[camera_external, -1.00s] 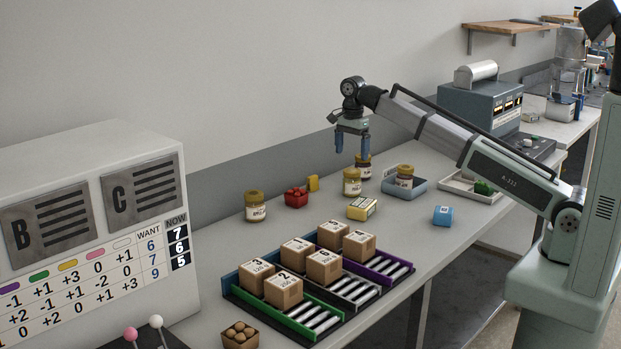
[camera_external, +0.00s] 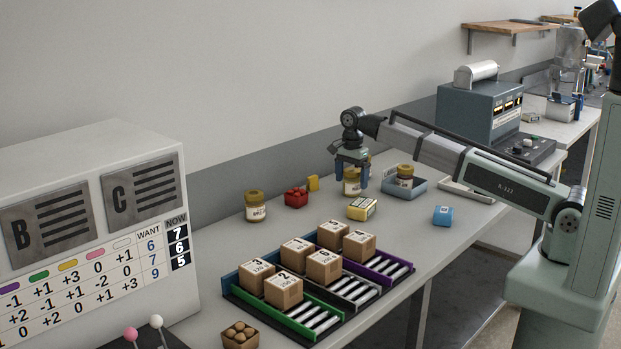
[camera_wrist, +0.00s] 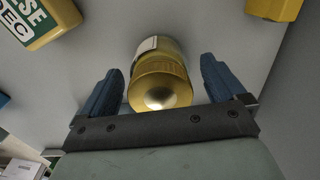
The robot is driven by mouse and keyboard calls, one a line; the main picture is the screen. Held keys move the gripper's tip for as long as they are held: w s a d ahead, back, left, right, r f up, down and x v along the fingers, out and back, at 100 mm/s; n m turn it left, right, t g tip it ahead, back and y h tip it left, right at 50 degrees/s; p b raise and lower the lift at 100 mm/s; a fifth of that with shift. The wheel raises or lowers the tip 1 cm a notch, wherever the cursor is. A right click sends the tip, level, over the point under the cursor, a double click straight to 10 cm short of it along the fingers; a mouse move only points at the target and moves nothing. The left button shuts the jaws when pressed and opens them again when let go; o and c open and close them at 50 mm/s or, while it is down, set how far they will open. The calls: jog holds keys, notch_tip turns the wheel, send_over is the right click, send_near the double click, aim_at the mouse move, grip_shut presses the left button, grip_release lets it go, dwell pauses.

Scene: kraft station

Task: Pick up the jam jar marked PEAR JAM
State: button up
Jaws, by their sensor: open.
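Gold-lidded jars stand on the table in the external view; their labels are too small to read, so I cannot tell which says PEAR JAM. One jar (camera_external: 351,187) is at my gripper (camera_external: 350,181), partly hidden by it. In the wrist view this jar (camera_wrist: 160,85) lies between the two blue fingers of my gripper (camera_wrist: 161,70), with a gap on each side; its label is turned away. The fingers are open. Another jar (camera_external: 255,207) stands apart at left, and a third jar (camera_external: 404,176) stands in a blue tray (camera_external: 403,192).
A rack with several cartons (camera_external: 283,290) fills the front.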

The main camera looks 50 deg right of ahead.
jog(key=shift+f, duration=0.45)
jog(key=shift+c, duration=0.2)
jog(key=c, duration=1.4)
